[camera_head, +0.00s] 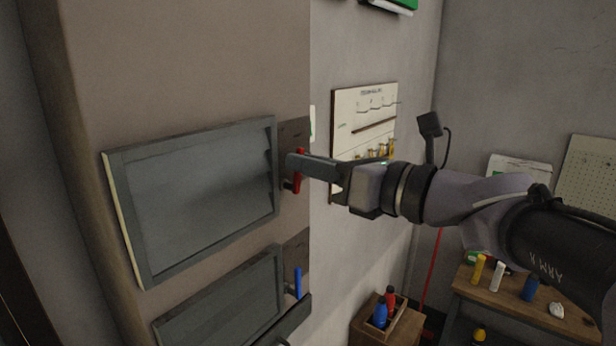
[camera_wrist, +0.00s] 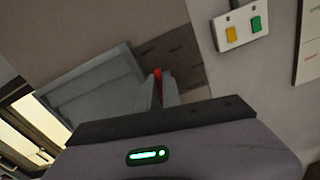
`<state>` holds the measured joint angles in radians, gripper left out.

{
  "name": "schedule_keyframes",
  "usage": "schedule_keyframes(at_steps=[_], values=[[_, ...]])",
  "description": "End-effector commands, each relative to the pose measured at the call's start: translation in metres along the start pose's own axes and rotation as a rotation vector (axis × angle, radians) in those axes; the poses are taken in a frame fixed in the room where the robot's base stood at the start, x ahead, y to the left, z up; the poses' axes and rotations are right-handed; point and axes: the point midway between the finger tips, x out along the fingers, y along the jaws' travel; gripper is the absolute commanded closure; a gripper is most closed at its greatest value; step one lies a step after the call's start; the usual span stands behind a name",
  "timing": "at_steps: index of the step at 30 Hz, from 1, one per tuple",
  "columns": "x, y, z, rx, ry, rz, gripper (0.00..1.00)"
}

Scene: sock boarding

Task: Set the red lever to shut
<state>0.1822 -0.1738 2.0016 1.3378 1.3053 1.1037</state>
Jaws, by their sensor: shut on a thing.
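The red lever (camera_head: 299,181) stands at the right edge of the upper grey panel door (camera_head: 200,190), on a dark plate. Its visible part is close to upright, and its middle is hidden behind my gripper. My gripper (camera_head: 293,162) reaches in from the right and is shut on the red lever. The lever's lower end and pivot are partly hidden.
A second grey door (camera_head: 225,305) with a blue lever (camera_head: 298,283) lies below. A switch plate with yellow and green buttons (camera_wrist: 240,27) is on the wall to the right. A wooden crate with bottles (camera_head: 388,315) and a workbench (camera_head: 520,300) stand lower right.

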Motion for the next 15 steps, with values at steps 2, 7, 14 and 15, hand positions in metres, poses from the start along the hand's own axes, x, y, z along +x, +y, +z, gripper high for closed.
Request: schedule_keyframes(at_steps=[2, 7, 14, 15], values=[[0.0001, 0.0018, -0.0033, -0.047, -0.001, 0.001, 1.0], [0.0001, 0.0049, -0.0033, -0.129, 0.001, 0.0, 1.0], [0.0, 0.0076, -0.0017, -0.19, 0.0, 0.0, 1.0], [0.0, 0.0079, -0.0015, -0.194, 0.0, 0.0, 1.0]])
